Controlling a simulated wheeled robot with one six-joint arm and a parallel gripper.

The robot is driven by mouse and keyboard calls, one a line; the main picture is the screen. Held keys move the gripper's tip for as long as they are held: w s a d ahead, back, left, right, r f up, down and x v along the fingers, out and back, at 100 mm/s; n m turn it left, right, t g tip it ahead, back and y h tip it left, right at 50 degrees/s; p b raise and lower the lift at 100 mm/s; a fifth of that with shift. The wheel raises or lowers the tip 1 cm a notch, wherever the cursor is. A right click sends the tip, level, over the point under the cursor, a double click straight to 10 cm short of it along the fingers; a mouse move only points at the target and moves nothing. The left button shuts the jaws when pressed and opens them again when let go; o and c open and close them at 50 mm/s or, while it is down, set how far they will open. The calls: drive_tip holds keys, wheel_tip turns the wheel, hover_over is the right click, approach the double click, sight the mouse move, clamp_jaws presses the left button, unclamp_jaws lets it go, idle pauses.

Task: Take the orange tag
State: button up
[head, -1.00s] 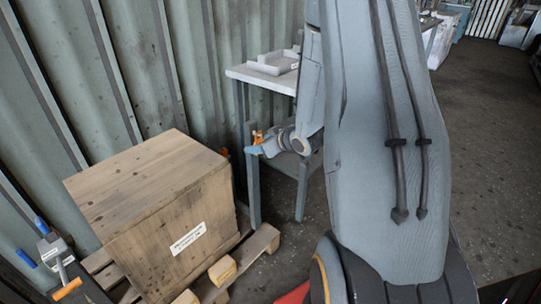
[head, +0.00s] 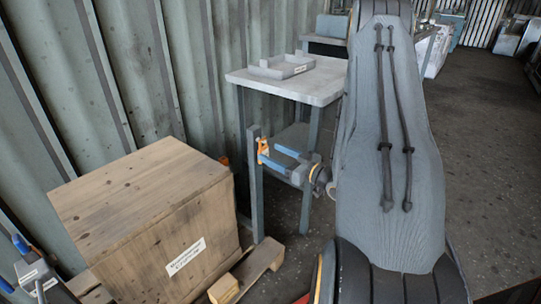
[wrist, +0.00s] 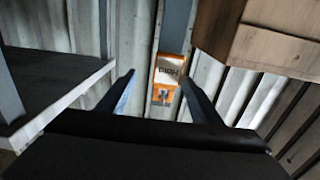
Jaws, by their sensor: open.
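The orange tag (wrist: 168,75) has a white panel with dark lettering and shows in the middle of the wrist view, in front of a narrow upright post. In the head view the tag (head: 262,146) is a small orange patch by the grey post (head: 255,190), left of the table. My gripper (head: 270,154) is open, its two blue fingers pointing left toward the tag. In the wrist view the fingers of my gripper (wrist: 158,76) appear on either side of the tag, with gaps. I cannot tell whether the tag lies between the fingertips or just beyond them.
A large wooden crate (head: 140,205) on a pallet (head: 262,262) stands left of the post; it shows at upper right in the wrist view (wrist: 275,45). A table (head: 325,90) with a grey tray (head: 282,66) stands behind my gripper. A corrugated wall (head: 90,70) runs behind.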

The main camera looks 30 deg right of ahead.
sight(257, 149)
drive_tip(key=x, duration=0.3)
drive_tip(key=a+x, duration=0.1)
drive_tip(key=x, duration=0.2)
drive_tip(key=shift+w+a, duration=0.1)
drive_tip(key=shift+a, duration=0.15)
drive_tip(key=shift+w+a+b, duration=0.2)
drive_tip(key=shift+w+b, duration=0.1)
drive_tip(key=shift+w, duration=0.35)
drive_tip(key=shift+c, duration=0.2)
drive_tip(key=c, duration=1.1)
drive_tip(key=shift+r, duration=0.15)
drive_tip(key=shift+r+p, duration=0.5)
drive_tip(key=shift+p, duration=0.1)
drive_tip(key=shift+s+d, duration=0.1)
drive_tip(key=shift+p+v, duration=1.2)
drive_tip(key=shift+v, duration=1.7)
